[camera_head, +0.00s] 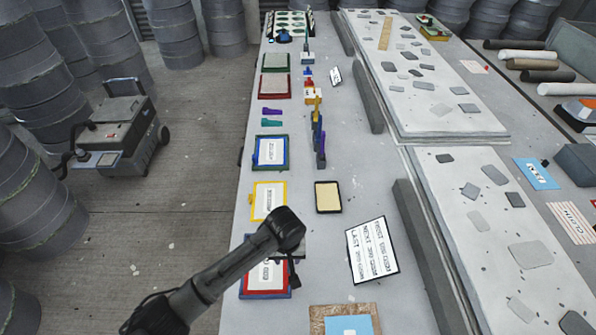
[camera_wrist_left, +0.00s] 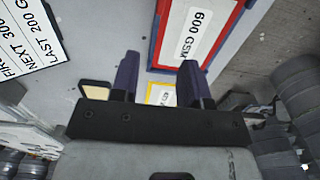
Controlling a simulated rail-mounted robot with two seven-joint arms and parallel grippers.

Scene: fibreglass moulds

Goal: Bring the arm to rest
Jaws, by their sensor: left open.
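My left arm reaches in from the lower left in the head view. Its wrist is bent down over the tray with red and blue edges (camera_head: 265,294) at the near left of the table. My left gripper (camera_wrist_left: 158,80) shows best in the left wrist view, with its two dark fingers apart and nothing between them. In the head view the gripper is mostly hidden under the wrist. The wrist view shows the same tray, with a "600 GSM" label (camera_wrist_left: 195,32), beyond the fingers. My right gripper is in neither view.
A yellow-edged tray (camera_head: 257,200) and a blue-edged tray (camera_head: 270,153) lie farther along the left edge. A lettered board (camera_head: 371,250) and a dark-framed beige tray (camera_head: 328,197) lie to the right. Speckled slabs (camera_head: 490,215) fill the right side. Bare grey table lies between.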

